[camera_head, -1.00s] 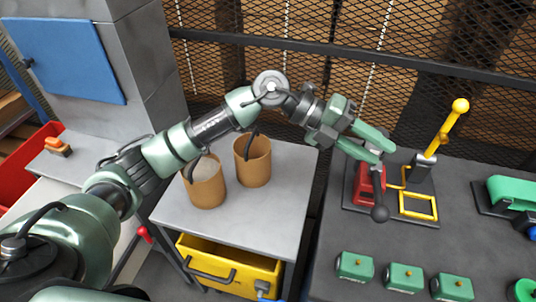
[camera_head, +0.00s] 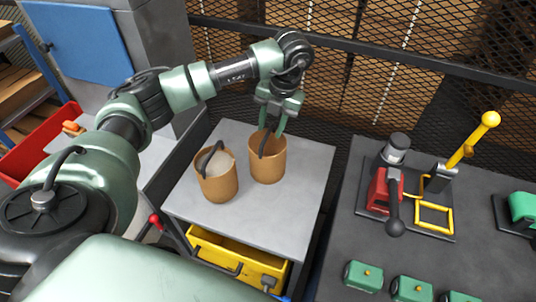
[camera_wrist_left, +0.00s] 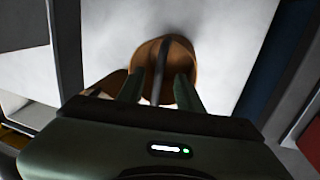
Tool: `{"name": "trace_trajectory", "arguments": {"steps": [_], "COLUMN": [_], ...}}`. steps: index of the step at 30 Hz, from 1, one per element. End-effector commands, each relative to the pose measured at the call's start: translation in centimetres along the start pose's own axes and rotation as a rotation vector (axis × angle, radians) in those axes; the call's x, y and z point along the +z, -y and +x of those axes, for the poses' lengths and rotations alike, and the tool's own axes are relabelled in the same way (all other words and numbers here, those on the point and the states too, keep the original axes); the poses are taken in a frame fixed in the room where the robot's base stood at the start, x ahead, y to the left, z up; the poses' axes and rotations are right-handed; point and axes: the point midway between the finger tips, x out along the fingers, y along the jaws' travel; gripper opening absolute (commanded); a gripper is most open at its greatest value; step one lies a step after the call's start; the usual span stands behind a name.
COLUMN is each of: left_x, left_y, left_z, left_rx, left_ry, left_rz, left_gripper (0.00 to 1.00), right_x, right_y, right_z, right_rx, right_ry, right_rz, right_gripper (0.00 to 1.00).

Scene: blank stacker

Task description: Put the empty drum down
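The empty drum (camera_head: 268,166) is a brown tub with a black handle, standing upright on the grey table (camera_head: 300,200). My left gripper (camera_head: 272,128) points down at its top. In the left wrist view the two green fingers (camera_wrist_left: 158,88) are apart, with the drum's black handle (camera_wrist_left: 162,55) between them and a gap on each side. The drum (camera_wrist_left: 182,52) shows a brown inside there. A second brown drum (camera_head: 219,186), with pale contents and a black handle, stands to its left. My right gripper is not in view.
A yellow drawer (camera_head: 215,256) sits under the table. Bare tabletop lies right of and in front of the drums. A dark bench (camera_head: 365,235) at right holds a red and yellow lever press (camera_head: 385,190) and several green boxes (camera_head: 411,289). A mesh fence (camera_head: 350,75) stands behind.

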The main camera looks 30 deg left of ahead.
Motion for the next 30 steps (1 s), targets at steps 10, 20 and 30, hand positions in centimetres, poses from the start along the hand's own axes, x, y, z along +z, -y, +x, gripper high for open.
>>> {"name": "trace_trajectory", "arguments": {"steps": [10, 20, 30], "left_x": [0.0, 0.0, 0.0], "left_y": [-0.2, -0.1, -0.1], "left_z": [3.2, 3.2, 3.1], "left_rx": [0.0, -0.001, -0.001], "left_ry": [0.0, 0.0, 0.0], "left_rz": [0.001, 0.002, 0.002], "left_gripper": [0.36, 0.0, 0.0], "right_x": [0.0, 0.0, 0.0], "right_y": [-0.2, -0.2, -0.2], "right_z": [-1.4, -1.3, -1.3], "right_rx": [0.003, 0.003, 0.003], "right_ry": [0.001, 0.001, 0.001], "right_rz": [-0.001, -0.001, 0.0], "right_gripper": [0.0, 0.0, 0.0]}}
